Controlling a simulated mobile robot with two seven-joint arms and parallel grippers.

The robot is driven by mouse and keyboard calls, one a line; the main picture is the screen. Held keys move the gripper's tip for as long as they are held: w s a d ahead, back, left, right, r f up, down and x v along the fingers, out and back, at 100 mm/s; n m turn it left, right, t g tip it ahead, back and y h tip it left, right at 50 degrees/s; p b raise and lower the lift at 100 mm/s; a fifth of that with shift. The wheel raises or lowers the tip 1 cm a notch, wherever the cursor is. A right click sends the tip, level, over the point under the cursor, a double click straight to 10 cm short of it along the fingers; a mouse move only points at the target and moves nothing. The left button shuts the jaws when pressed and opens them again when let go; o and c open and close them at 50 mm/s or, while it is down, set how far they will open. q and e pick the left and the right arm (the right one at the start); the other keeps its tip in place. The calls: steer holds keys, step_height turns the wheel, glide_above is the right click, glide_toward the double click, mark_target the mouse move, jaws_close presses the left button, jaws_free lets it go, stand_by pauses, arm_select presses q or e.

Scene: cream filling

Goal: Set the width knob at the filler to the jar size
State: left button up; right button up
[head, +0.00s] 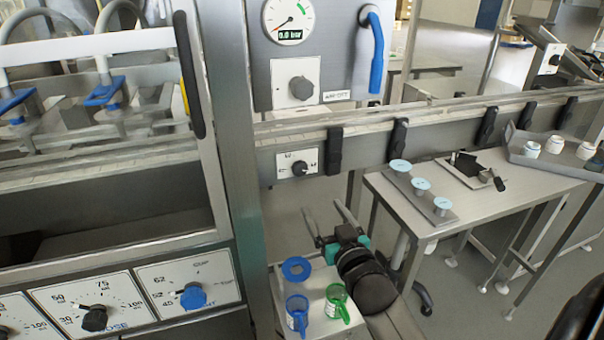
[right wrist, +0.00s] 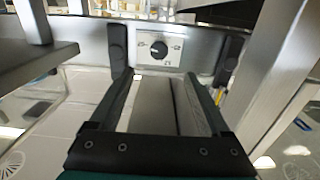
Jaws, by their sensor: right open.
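A small black knob (head: 299,168) sits on a white scale plate on the conveyor's side rail, below the pressure box; I take it for the width knob. It also shows in the right wrist view (right wrist: 159,49), straight beyond the fingers; its setting is too small to read. My right gripper (head: 322,207) is open and empty, below the knob and apart from it. In the right wrist view its two fingers (right wrist: 157,78) point toward the plate. White jars (head: 556,144) stand on a grey tray (head: 522,152) at the far right. My left gripper is not in view.
Black clamps (head: 335,150) stand on the rail beside the knob. A side table (head: 480,204) holds pale blue discs on stands (head: 420,185). The filler's dial panel (head: 95,317) is at lower left.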

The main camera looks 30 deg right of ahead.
steer(key=b, duration=0.2)
glide_toward(301, 171)
steer(key=w, duration=0.1)
steer(key=b+x, duration=0.2)
steer(key=x, duration=0.4)
steer(key=shift+w+d+f+b, duration=0.1)
steer(key=shift+w+d+b, duration=0.1)
steer(key=shift+w+b, duration=0.15)
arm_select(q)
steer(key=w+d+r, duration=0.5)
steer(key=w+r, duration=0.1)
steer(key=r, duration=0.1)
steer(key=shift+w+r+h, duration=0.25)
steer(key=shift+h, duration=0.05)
arm_select(e)
steer(key=shift+w+d, duration=0.2)
steer(key=shift+w, duration=0.5)
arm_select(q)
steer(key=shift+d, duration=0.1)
arm_select(e)
steer(key=shift+c, duration=0.4)
jaws_close()
